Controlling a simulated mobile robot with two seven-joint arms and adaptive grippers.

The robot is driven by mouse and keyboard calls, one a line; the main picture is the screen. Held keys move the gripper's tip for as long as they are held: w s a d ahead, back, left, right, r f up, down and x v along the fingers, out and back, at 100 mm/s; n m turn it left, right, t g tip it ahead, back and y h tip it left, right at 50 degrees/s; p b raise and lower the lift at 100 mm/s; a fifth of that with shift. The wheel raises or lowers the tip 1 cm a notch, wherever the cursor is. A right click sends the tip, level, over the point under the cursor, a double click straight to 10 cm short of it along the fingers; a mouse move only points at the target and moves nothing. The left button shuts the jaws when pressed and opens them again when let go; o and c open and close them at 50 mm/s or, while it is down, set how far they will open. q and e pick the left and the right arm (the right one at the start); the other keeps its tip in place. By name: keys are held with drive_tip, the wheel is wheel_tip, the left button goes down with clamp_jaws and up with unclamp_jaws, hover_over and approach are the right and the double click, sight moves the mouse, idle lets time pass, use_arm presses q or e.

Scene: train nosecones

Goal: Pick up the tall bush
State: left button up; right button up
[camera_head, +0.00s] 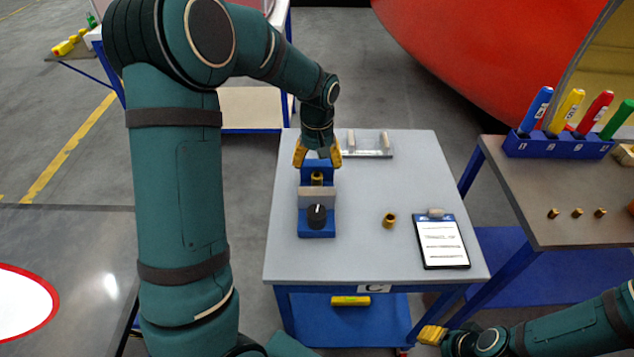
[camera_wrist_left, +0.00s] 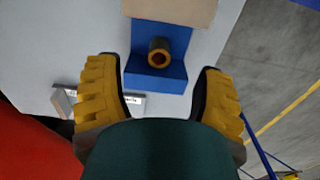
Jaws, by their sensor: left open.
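A brass bush (camera_head: 317,178) stands in the far part of a blue fixture (camera_head: 317,228) on the grey table. In the left wrist view it is a hollow brass cylinder (camera_wrist_left: 158,46), open end toward the camera. A second brass bush (camera_head: 389,220) stands on the table to the right; I cannot tell for certain which is taller. My left gripper (camera_head: 318,158) is open and empty over the far end of the fixture, its yellow fingers spread to both sides of the fixture's bush, not touching it. My right gripper (camera_head: 432,335) is low at the right, its jaws unclear.
The fixture also has a grey block (camera_head: 317,197) and a black knob (camera_head: 317,214). A clipboard (camera_head: 441,241) lies at the table's right. A metal rack with two posts (camera_head: 369,147) is at the back. A side table (camera_head: 560,215) holds markers in a blue holder (camera_head: 560,146).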

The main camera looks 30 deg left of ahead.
sight(317, 180)
use_arm(q)
drive_tip(key=f, duration=0.2)
drive_tip(key=shift+w+f, duration=0.2)
drive_tip(key=shift+f, duration=0.35)
drive_tip(key=f, duration=0.1)
drive_tip(key=f+b, duration=0.1)
drive_tip(key=f, duration=0.3)
drive_tip(key=shift+w+a, duration=0.4)
drive_tip(key=shift+c, duration=0.2)
clamp_jaws()
